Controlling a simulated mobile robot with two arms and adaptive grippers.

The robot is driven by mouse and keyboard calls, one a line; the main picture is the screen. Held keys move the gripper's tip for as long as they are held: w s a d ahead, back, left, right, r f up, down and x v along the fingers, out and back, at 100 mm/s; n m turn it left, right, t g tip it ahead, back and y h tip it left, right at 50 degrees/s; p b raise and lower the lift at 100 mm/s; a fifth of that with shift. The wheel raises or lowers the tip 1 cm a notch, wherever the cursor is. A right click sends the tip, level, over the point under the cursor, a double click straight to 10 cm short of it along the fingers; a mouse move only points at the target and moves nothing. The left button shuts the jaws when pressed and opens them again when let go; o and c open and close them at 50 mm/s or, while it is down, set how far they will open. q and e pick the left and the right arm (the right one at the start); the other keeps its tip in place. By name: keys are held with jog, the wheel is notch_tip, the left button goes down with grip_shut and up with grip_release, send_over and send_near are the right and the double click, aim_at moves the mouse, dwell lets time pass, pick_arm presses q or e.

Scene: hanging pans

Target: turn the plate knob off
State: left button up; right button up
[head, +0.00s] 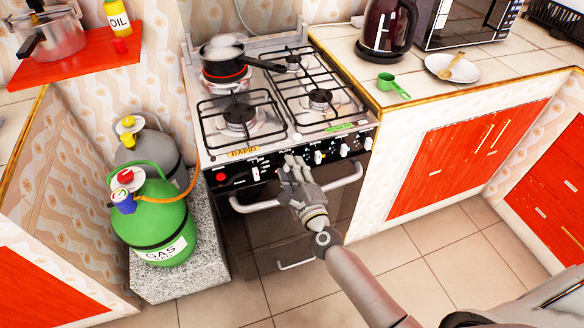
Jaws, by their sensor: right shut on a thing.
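The stove (336,131) has a row of knobs on its dark front panel. White knobs show at the right of the panel (318,157), and another shows at its left (255,174). My right gripper (291,163) is at the middle of the panel, shut on a knob that its fingers mostly hide. I cannot read that knob's angle. A dark pan (222,48) with a pale, steamy-looking top sits on the back left plate, and a red ring (228,77) shows under it. My left gripper is not in view.
A handle bar (345,186) crosses the oven front below the panel, close to my right gripper. A green gas bottle (160,232) and a grey one stand left of the stove. A kettle (387,28) and green scoop (392,84) are on the right counter.

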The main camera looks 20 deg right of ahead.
jog(key=shift+r+n+p, duration=0.15)
jog(key=shift+n+p, duration=0.9)
jog(key=shift+n, duration=1.75)
jog(key=o, duration=1)
jog(key=shift+s, duration=0.1)
jog(key=s, duration=1.1)
jog(key=shift+s+d, duration=0.25)
jog(key=shift+s, duration=0.15)
